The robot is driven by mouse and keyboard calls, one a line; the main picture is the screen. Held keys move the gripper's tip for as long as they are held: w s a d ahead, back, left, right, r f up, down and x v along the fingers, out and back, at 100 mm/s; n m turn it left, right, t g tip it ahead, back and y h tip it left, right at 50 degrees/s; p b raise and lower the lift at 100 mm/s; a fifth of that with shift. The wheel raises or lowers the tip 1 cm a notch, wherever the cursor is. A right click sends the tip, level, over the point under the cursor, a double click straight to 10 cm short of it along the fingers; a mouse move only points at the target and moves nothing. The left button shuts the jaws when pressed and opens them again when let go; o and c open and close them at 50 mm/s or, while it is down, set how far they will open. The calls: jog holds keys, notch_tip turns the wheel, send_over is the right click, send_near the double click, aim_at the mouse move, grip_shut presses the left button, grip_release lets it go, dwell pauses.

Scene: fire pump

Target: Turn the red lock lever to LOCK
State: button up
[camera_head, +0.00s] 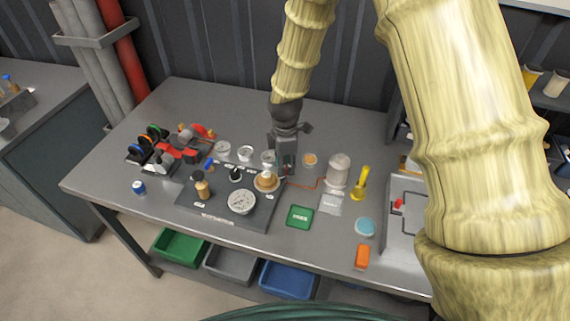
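Two places show small red parts that could be the lock lever, and no LOCK marking is readable. One is a small red piece (398,204) upright on the grey panel at the right, partly beside my arm. The others are red handles (172,152) on the valve assembly at the left of the table. My gripper (283,168) points down over the back right of the dark board (222,215), just behind a brass-coloured round part (266,181). It is apart from both red places. Its fingers are small and dark, so whether they are open or shut is unclear.
The dark board carries a round white gauge (241,201) and a brass-topped post (202,189).

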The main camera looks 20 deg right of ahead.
grip_shut()
jog(key=shift+s+r, duration=0.25)
jog(key=shift+r, duration=0.1)
jog(key=shift+w+f, duration=0.1)
jog(key=shift+w, duration=0.05)
